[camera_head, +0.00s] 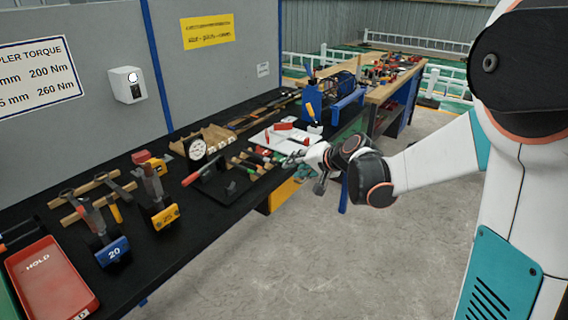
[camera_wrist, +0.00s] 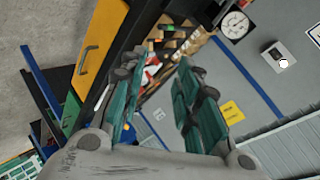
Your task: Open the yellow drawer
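The yellow drawer (camera_head: 284,192) is set under the edge of the black workbench, below and left of my gripper in the head view. In the wrist view, which is turned on its side, the yellow drawer front (camera_wrist: 90,55) is at the upper left with a long handle on it. The drawer looks closed, though its edges are partly hidden. My gripper (camera_head: 297,160) is near bench height by the bench edge. In the wrist view my gripper (camera_wrist: 158,75) has its teal-padded fingers spread with nothing held between them. The fingers are apart from the handle.
The black workbench (camera_head: 170,250) holds torque tools, a dial gauge (camera_head: 197,149), a white tray (camera_head: 262,139) and a red box marked HOLD (camera_head: 50,280). A blue machine (camera_head: 322,98) and a wooden bench lie beyond. The concrete floor (camera_head: 300,260) in front is clear.

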